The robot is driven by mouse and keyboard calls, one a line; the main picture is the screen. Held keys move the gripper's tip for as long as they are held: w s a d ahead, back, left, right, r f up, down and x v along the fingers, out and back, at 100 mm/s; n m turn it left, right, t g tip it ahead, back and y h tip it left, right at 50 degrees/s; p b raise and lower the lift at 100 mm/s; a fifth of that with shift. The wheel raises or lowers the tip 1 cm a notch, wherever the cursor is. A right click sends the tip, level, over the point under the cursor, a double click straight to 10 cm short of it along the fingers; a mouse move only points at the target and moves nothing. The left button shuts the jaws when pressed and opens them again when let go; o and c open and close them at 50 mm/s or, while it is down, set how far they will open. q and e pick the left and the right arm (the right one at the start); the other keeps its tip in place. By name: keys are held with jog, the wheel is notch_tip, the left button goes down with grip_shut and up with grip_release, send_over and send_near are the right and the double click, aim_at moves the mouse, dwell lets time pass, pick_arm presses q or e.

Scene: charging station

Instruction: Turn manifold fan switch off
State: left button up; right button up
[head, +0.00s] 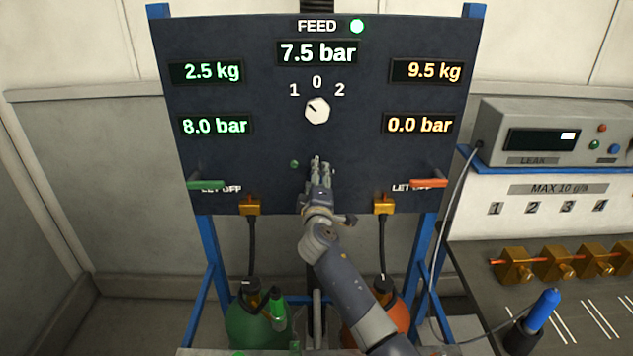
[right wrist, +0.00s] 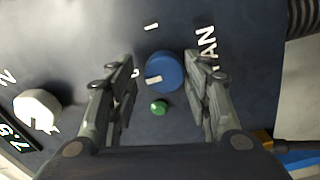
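The fan switch (right wrist: 165,71) is a round blue knob with a white pointer mark in the right wrist view. "FAN" is printed beside it. Its mark points left and slightly down, near the partly hidden "0"; the "I" mark is above. A small green lamp (right wrist: 159,108) sits below the knob, and also shows in the head view (head: 294,163). My right gripper (head: 319,165) is at the panel (head: 250,110). In the right wrist view its fingers (right wrist: 160,75) are apart on either side of the knob; contact is unclear. The head view hides the knob. My left gripper is out of view.
A white selector knob (head: 317,111) is above my gripper. A green lever (head: 206,184) and an orange lever (head: 428,183) flank the panel's lower part. A green bottle (head: 250,328) and an orange bottle stand below. A bench with a leak meter (head: 545,135) is at right.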

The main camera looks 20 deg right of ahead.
jog(key=shift+f, duration=0.2)
jog(key=v, duration=1.2)
